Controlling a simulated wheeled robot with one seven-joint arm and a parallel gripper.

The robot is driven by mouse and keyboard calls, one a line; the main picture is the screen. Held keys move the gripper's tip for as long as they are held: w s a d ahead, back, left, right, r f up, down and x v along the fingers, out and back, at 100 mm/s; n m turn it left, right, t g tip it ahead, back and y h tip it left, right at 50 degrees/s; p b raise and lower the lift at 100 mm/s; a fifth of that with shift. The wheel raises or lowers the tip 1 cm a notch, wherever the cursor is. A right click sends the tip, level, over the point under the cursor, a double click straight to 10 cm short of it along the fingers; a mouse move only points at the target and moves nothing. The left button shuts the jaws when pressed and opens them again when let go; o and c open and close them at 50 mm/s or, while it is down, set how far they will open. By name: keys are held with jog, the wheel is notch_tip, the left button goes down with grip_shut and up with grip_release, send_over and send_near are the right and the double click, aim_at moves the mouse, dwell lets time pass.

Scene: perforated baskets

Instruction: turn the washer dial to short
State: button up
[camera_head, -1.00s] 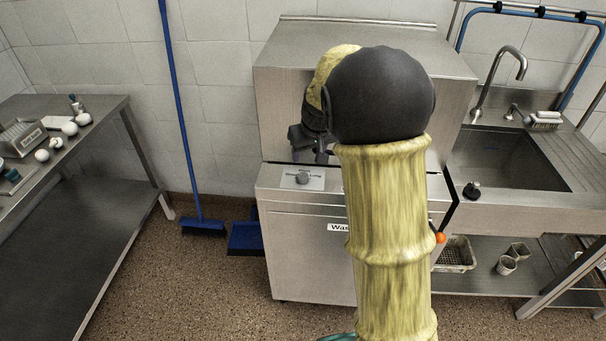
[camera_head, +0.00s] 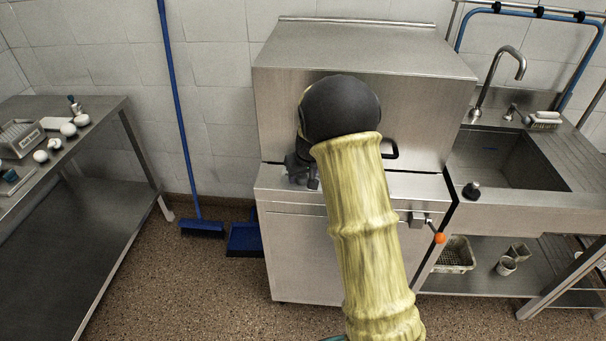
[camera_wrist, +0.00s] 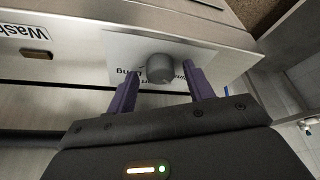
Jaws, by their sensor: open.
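The washer (camera_head: 300,235) is a steel cabinet with a hood, in the middle of the head view. Its dial (camera_wrist: 160,68) is a grey round knob on a pale label plate (camera_wrist: 120,48) in the wrist view. "Long" can be read on the plate; other words are partly hidden by the dial and a finger. My gripper (camera_wrist: 160,88) is open, with purple fingers on either side of the dial's near edge. I cannot tell whether they touch it. In the head view my gripper (camera_head: 300,170) is over the washer's front left top, and the dial is hidden.
A lever with an orange knob (camera_head: 439,238) sticks out at the washer's right front. A sink (camera_head: 510,160) with a tap adjoins on the right. A steel table (camera_head: 100,110) stands at the left. A blue broom (camera_head: 200,227) leans on the wall.

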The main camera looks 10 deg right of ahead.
jog(key=shift+a, duration=0.1)
jog(key=c, duration=1)
jog(key=shift+o, duration=0.2)
jog(key=shift+r+m+p, duration=0.15)
jog(key=shift+m+p, duration=0.25)
jog(key=shift+p, duration=0.4)
jog(key=m+h+p, duration=0.1)
jog(key=m+p, duration=0.1)
jog(key=shift+a+r+p, duration=0.1)
jog(key=shift+a+p, duration=0.05)
jog(key=shift+p, duration=0.2)
jog(key=m+h+p, duration=0.1)
jog(key=m+p, duration=0.1)
jog(key=p, duration=0.1)
jog(key=shift+m, duration=0.3)
jog(key=m+g+h+p, duration=0.1)
jog(key=m+p, duration=0.2)
jog(key=p, duration=0.1)
jog(key=shift+w+a, duration=0.15)
jog(key=shift+f+m+g+h+p, duration=0.2)
jog(key=shift+m+g+h+p, duration=0.25)
jog(key=shift+m+p, duration=0.85)
jog(key=shift+m+b, duration=0.4)
jog(key=shift+m, duration=0.1)
